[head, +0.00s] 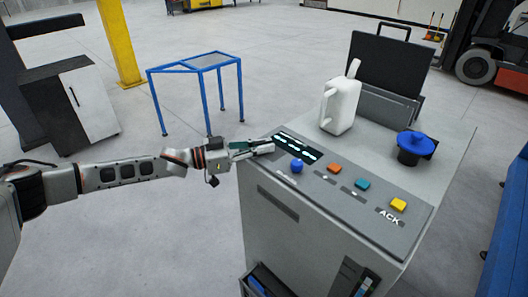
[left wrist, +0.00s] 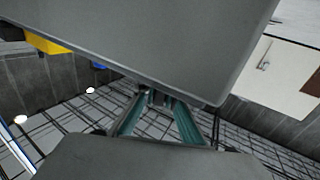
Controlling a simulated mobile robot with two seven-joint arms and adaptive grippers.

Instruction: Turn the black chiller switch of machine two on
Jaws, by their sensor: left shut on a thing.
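My left gripper (head: 262,149) reaches in from the left and meets the upper left corner of the grey console (head: 260,232). In the left wrist view its teal fingers (left wrist: 158,97) converge on a small dark part against a grey surface (left wrist: 140,40). They are shut on this part, which is mostly hidden; I cannot tell for certain that it is the black chiller switch. No other black switch stands out on the console top. My right gripper is not in view.
A white jug (head: 340,105) and a blue-topped part (head: 415,143) stand behind. A blue frame stand (head: 205,62) is farther back.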

